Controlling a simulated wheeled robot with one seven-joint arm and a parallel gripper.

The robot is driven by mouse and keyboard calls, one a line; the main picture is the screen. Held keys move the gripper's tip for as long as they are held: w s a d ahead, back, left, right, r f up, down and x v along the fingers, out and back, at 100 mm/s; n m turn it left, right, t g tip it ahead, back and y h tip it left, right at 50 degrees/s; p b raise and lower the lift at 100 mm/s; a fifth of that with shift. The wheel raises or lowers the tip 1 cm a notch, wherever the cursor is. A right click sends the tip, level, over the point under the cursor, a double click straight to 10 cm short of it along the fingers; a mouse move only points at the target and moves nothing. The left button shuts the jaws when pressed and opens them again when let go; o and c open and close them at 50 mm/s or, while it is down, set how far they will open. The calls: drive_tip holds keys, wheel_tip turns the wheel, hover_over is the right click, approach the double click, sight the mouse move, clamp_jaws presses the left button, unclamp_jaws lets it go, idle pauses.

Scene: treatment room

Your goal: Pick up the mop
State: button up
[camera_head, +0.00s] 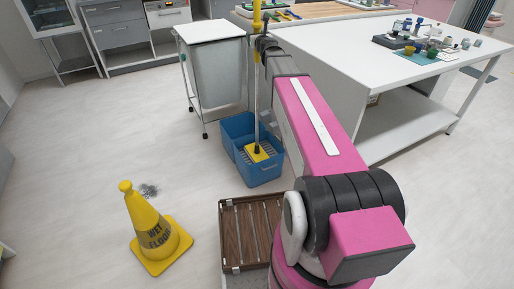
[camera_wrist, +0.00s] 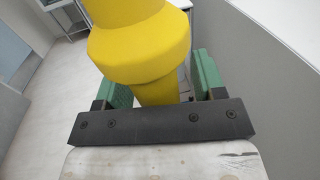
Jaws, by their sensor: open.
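The mop (camera_head: 257,100) stands upright in a blue bucket (camera_head: 237,132), its yellow head (camera_head: 257,153) down inside. Its thin pole rises to a yellow upper end beside my gripper (camera_head: 262,44). In the wrist view, the mop's thick yellow handle (camera_wrist: 140,45) fills the upper middle, between the two green fingers of my gripper (camera_wrist: 160,85). The fingers are apart, with a finger on each side of the handle. I cannot tell whether either finger touches it. The gripper's dark bar hides the handle's nearest lower part.
A yellow wet-floor cone (camera_head: 152,232) stands at front left. A brown slatted crate (camera_head: 228,235) lies before the bucket. A white bin cart (camera_head: 212,32) is behind it. A white table (camera_head: 350,50) with small items stands right. Floor at left is mostly clear.

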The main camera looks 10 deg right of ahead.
drive_tip(key=c, duration=1.1)
drive_tip(key=shift+r, duration=0.1)
